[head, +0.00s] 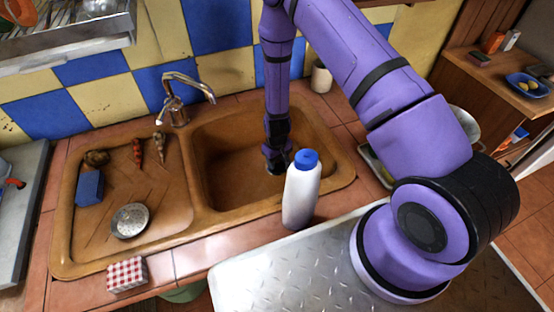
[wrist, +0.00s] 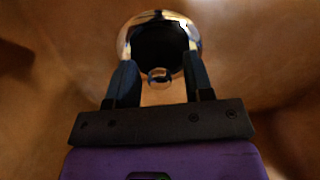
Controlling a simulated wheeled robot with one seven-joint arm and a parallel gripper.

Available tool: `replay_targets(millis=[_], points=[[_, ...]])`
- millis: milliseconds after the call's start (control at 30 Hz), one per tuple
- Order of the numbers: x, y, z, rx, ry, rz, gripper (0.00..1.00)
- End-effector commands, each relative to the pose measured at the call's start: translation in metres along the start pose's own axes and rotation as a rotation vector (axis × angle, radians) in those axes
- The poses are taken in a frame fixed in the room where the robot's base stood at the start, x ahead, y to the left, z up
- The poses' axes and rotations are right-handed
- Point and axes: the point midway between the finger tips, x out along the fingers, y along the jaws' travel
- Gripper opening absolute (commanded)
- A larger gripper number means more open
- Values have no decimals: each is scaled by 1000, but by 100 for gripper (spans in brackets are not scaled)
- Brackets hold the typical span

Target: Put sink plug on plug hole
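My gripper (head: 276,165) is low in the right-hand basin of the brown sink (head: 230,180). In the wrist view its two dark fingers (wrist: 160,82) stand wide apart. A round chrome rim with a dark centre (wrist: 160,16) lies just beyond and between the fingertips, at the basin bottom. A small shiny round knob (wrist: 159,76) shows between the fingers, at the near edge of the rim, with gaps on both sides. I cannot tell whether plug and hole are separate here. A silver round disc (head: 130,220) lies on the drainboard; I cannot tell what it is.
A white bottle with a blue cap (head: 301,190) stands at the sink's front edge, close to my arm. The faucet (head: 180,97) is behind. A blue sponge (head: 90,187) and small items lie on the drainboard. A checkered box (head: 127,275) is at the front left.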

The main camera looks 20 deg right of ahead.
Motion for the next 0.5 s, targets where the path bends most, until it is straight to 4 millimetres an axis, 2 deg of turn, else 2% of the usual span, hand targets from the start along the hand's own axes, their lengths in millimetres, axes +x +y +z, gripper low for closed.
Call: replay_targets(millis=[300, 500], points=[[-2, 0, 0, 0, 1, 0, 47], [-23, 0, -1, -1, 2, 0, 47]])
